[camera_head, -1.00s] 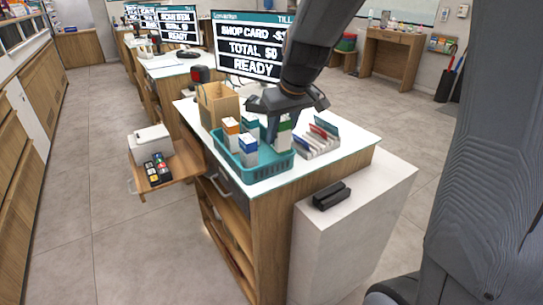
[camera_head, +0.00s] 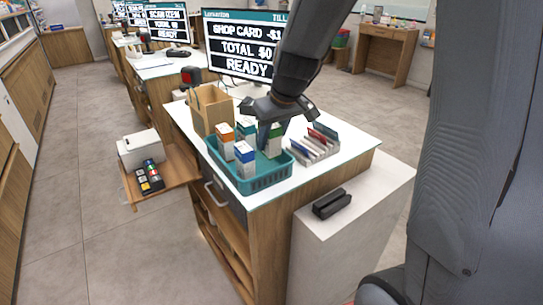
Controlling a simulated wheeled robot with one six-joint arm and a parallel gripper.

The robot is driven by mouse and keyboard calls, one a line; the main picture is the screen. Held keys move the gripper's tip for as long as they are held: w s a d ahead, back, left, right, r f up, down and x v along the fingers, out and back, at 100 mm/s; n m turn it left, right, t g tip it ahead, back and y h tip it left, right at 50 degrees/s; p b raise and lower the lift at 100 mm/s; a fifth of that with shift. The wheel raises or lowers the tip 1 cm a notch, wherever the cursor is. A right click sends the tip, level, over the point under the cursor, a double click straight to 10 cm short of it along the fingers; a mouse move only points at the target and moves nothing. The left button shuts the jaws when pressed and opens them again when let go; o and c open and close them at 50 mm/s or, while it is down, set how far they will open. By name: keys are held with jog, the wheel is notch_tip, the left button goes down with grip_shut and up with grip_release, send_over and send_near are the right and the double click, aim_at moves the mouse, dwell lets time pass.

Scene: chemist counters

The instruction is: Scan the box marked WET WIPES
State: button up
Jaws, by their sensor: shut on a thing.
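A teal basket (camera_head: 262,183) on the white counter holds several small white boxes with coloured tops. An orange-topped box (camera_head: 226,142) and a blue-topped box (camera_head: 245,160) stand at its left and front. A teal-topped box (camera_head: 246,130) stands behind them. My gripper (camera_head: 265,135) points down over the back right of the basket, shut on the green-topped box (camera_head: 276,140), whose lower part is within the basket outline. The lettering on the boxes is too small to read, so I cannot tell which is WET WIPES. A red and black scanner (camera_head: 190,77) stands behind the paper bag.
A brown paper bag (camera_head: 211,108) stands left of my gripper. A rack of cards (camera_head: 315,146) is right of the basket. The till screen (camera_head: 240,48) reads READY. A card reader (camera_head: 331,204) sits on the white side ledge, and a keypad (camera_head: 150,177) on a pull-out shelf.

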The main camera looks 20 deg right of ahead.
aim_at(275, 145)
jog(key=shift+f, duration=2.55)
jog(key=shift+f, duration=0.15)
jog(key=o, duration=1.2)
jog(key=shift+s+b+v, duration=0.15)
jog(key=shift+b+v, duration=0.15)
jog(key=shift+v, duration=1.7)
jog(key=shift+s+b+v, duration=0.15)
jog(key=shift+b+v, duration=0.15)
jog(key=shift+v, duration=1.7)
